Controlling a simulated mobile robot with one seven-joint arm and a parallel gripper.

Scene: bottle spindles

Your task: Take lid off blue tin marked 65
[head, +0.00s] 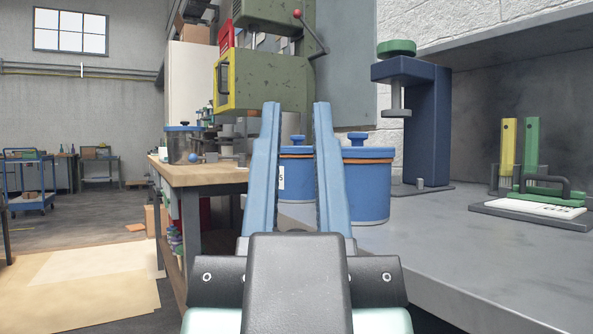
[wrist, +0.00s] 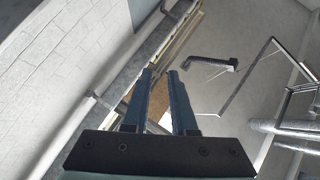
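My gripper (head: 296,106) is raised in front of the shelf, its two blue fingers apart with nothing between them. It also shows open and empty in the wrist view (wrist: 160,74). Behind the fingers in the head view stands a blue tin (head: 299,178) with a knobbed blue lid (head: 297,142) and an orange band. Its white label is partly covered by the left finger; only a 5 can be read. A second blue tin (head: 368,192) with a similar lid (head: 357,140) stands to its right, partly behind the right finger; no label shows on it. Both lids are on.
A dark blue press (head: 428,125) with a green wheel stands behind the tins on the grey worktop (head: 440,245). A rack with yellow and green bars (head: 537,190) lies at right. A wooden bench (head: 200,174) at left holds a clear jar (head: 183,147).

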